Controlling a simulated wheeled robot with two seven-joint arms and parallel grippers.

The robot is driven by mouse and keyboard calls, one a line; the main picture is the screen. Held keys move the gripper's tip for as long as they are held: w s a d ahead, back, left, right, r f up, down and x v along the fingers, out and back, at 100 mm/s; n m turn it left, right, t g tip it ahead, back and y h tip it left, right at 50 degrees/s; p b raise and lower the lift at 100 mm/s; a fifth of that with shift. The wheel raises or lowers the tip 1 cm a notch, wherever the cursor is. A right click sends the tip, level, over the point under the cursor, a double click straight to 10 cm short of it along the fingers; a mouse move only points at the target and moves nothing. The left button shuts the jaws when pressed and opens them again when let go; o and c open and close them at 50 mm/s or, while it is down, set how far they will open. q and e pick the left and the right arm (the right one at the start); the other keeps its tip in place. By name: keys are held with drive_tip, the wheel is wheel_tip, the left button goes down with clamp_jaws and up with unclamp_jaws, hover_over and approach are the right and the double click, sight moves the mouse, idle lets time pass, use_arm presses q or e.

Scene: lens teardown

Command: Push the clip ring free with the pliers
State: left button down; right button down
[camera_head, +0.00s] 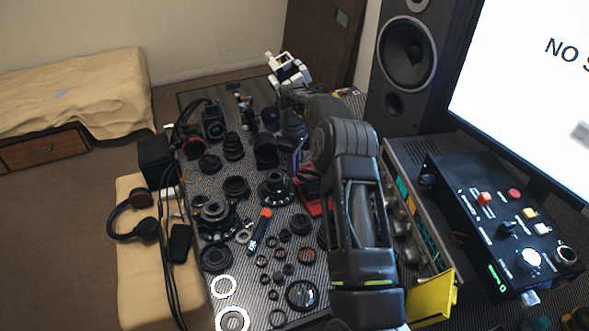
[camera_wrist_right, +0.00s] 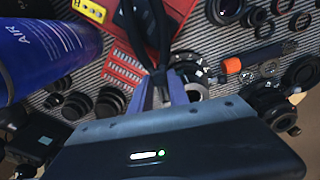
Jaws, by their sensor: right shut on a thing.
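My right arm reaches forward over the bench in the head view, with the right gripper (camera_head: 296,160) low over the lens parts. In the right wrist view the gripper's purple fingers (camera_wrist_right: 161,88) are shut on the black pliers (camera_wrist_right: 163,35), whose two handles spread away at the top. A black lens part (camera_head: 275,188) with a pale ring lies just beside the gripper. A lens part with a silver ring (camera_wrist_right: 197,91) shows right beside the fingers in the wrist view. I cannot pick out the clip ring for certain; the pliers' tips are hidden. My left gripper is not in view.
A red case (camera_head: 318,207) with bits lies near the gripper. A blue air can (camera_wrist_right: 45,50) stands close by in the wrist view. An orange-tipped tool (camera_head: 260,232) and many lens rings crowd the mat. A control box (camera_head: 500,215) and a speaker (camera_head: 408,60) are right.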

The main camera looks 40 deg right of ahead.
drive_tip(key=shift+w+d+n, duration=0.25)
drive_tip(key=shift+w+n, duration=0.05)
drive_tip(key=shift+n, duration=0.55)
drive_tip(key=shift+w+d+n, duration=0.2)
drive_tip(key=shift+w+n, duration=0.05)
drive_tip(key=shift+n, duration=0.65)
drive_tip(key=shift+w+d+n, duration=0.25)
drive_tip(key=shift+w+n, duration=0.05)
drive_tip(key=shift+n, duration=0.55)
wheel_tip(320, 180, up, 6)
drive_tip(key=p, duration=0.4)
